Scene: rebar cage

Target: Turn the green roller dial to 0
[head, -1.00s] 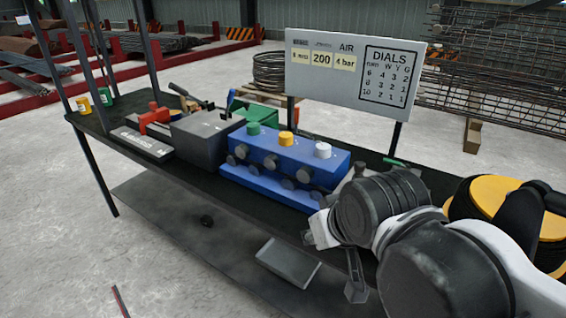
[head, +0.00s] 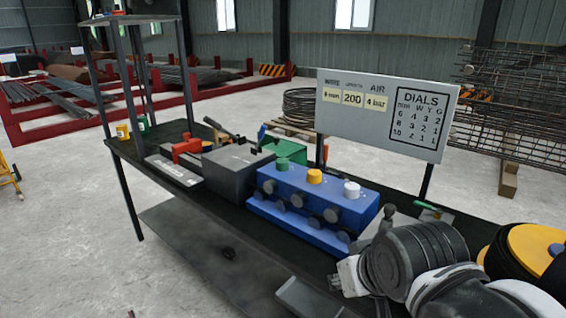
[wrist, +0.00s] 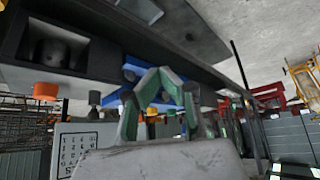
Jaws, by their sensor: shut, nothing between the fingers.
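The green roller dial (head: 281,163) is the leftmost of three coloured caps on top of a blue block (head: 308,190) in the head view. A yellow dial (head: 314,176) and a white dial (head: 351,188) follow to its right. The number on the green dial is too small to read. My gripper (wrist: 160,80) is shut and empty in the wrist view, tips towards the blue block (wrist: 115,62), which it partly hides. In the head view my arm is low at right, apart from the block; the fingers are mostly cut off or hidden.
Round dark knobs line the block's front. A grey box (head: 237,172) with a red clamp (head: 187,148) stands left of it. A sign (head: 385,113) behind shows wire, air and a dials table. A yellow-sided spool (head: 535,250) is at right. The bench (head: 235,225) has bare edge in front.

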